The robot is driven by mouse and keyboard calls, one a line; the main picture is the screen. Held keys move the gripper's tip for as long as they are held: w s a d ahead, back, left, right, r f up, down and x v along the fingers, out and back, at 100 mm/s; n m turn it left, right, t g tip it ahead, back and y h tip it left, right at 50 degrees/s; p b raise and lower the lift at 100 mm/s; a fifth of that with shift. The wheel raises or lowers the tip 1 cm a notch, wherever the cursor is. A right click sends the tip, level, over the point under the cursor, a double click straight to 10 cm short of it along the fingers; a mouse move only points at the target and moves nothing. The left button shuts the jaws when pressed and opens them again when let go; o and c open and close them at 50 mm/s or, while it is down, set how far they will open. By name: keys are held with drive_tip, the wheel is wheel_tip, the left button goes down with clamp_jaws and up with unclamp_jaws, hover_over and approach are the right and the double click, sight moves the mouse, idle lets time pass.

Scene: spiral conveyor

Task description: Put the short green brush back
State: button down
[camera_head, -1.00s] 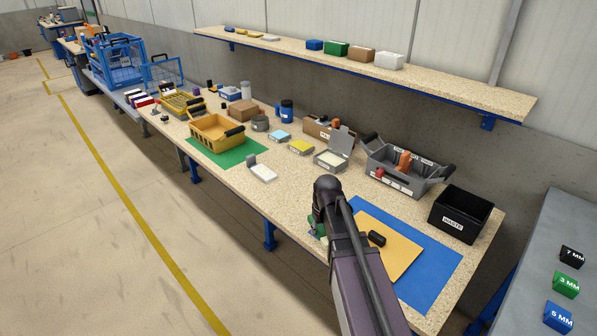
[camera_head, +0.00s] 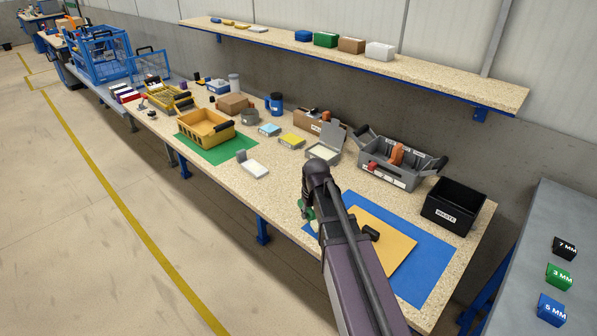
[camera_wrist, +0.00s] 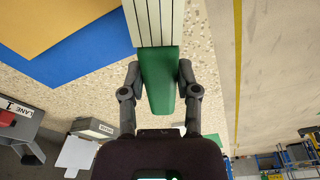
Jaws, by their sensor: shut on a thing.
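The green brush (camera_wrist: 160,80) is in my gripper (camera_wrist: 159,72) in the wrist view. The two dark fingers press on both sides of its green body. A pale striped part (camera_wrist: 153,22) extends from it toward the top of the picture. In the head view, a bit of green (camera_head: 309,213) shows at the left of my arm, near the front edge of the workbench. My arm hides most of the gripper there. The gripper is over the speckled bench top, beside the blue mat (camera_head: 430,268). I cannot tell its exact height.
A tan board (camera_head: 393,252) with a small black object lies on the blue mat. A black waste bin (camera_head: 453,210) and a grey tote (camera_head: 388,172) stand behind. A yellow crate (camera_head: 205,130) sits on a green mat (camera_head: 215,151). The bench between the mats is partly clear.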

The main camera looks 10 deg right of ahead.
drive_tip(key=w+r+p, duration=0.2)
drive_tip(key=w, duration=0.5)
drive_tip(key=w+r+p, duration=0.3)
drive_tip(key=w, duration=0.4)
drive_tip(key=shift+a+r, duration=0.25)
drive_tip(key=shift+a, duration=0.15)
drive_tip(key=shift+s+f, duration=0.1)
drive_tip(key=shift+f, duration=0.05)
wheel_tip(320, 180, down, 10)
drive_tip(key=b, duration=1)
drive_tip(key=shift+r, duration=0.2)
drive_tip(key=shift+f+b, duration=0.75)
drive_tip(key=shift+f, duration=0.05)
drive_tip(key=shift+c, duration=1.3)
unclamp_jaws()
drive_tip(key=shift+r, duration=0.2)
